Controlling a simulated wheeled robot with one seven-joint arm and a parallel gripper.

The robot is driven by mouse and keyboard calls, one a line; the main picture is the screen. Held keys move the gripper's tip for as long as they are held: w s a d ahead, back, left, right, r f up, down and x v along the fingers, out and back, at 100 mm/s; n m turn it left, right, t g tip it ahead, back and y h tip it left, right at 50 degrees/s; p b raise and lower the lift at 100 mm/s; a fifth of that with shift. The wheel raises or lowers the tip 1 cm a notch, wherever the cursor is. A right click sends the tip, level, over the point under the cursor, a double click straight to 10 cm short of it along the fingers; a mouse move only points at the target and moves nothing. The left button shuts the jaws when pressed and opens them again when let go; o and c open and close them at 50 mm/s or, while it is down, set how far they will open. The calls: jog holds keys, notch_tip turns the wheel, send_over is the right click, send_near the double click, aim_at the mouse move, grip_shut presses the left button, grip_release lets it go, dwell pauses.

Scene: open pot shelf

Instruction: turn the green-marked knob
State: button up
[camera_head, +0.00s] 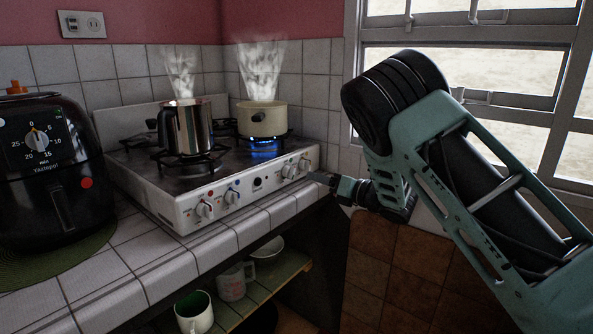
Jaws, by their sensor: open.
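The stove (175,205) has white knobs along its front panel. Two are at the left, a left-end knob (204,209) and one with a bluish mark (231,197). Two more are at the right, an inner knob (288,171) and a right-end knob (304,164). I cannot make out a green mark on any of them at this size. My gripper (318,178) is open in front of the panel's right end, just below and right of the right-end knob. It looks empty, and I cannot tell whether it touches the panel.
A steaming metal pot (188,127) and a steaming cream pot (262,120) stand on the stove; blue flame shows under the cream pot. A black air fryer (50,190) is at the left. Cups stand on a low shelf (262,290). A window is at the right.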

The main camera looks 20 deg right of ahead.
aim_at(290, 172)
jog(key=p+x, duration=0.1)
jog(key=x, duration=0.8)
jog(key=shift+w+a, duration=0.1)
jog(key=shift+a, duration=0.05)
jog(key=shift+c, duration=0.3)
jog(key=c, duration=0.9)
